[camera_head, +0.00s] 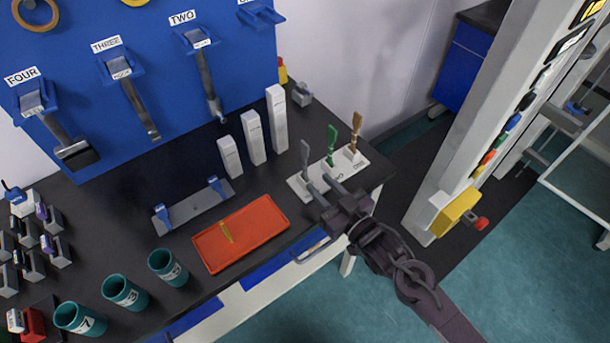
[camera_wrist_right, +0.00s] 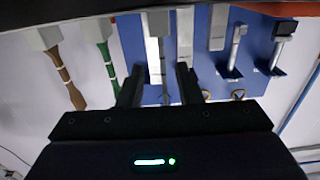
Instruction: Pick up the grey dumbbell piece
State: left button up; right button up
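The grey dumbbell piece (camera_head: 305,157) stands upright at the left end of a white stand (camera_head: 352,174), beside a green piece (camera_head: 332,142) and a brown piece (camera_head: 356,130). My right gripper (camera_head: 318,182) is open, with its fingers pointing at the grey piece from the front, close to its lower part. In the right wrist view, which looks upside down, the grey piece (camera_wrist_right: 164,62) shows between the two parted fingers (camera_wrist_right: 159,70). I cannot tell whether it lies between the fingertips or just beyond them. My left gripper is not in view.
An orange tray (camera_head: 268,222) with a small yellow strip lies left of the right gripper. Several white blocks (camera_head: 253,138) stand behind it. Teal cups (camera_head: 124,291) stand at the front left. A blue tool board (camera_head: 110,110) rises behind the black table.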

aim_at(306, 171)
jog(key=p+x, duration=0.1)
jog(key=x, duration=0.2)
jog(key=p+x, duration=0.1)
jog(key=x, duration=0.1)
jog(key=shift+w+a+r, duration=0.25)
jog(key=shift+w+a, duration=0.05)
jog(key=shift+a, duration=0.05)
jog(key=shift+w+a+f, duration=0.1)
jog(key=shift+w+a, duration=0.2)
jog(key=shift+w, duration=0.15)
grip_shut()
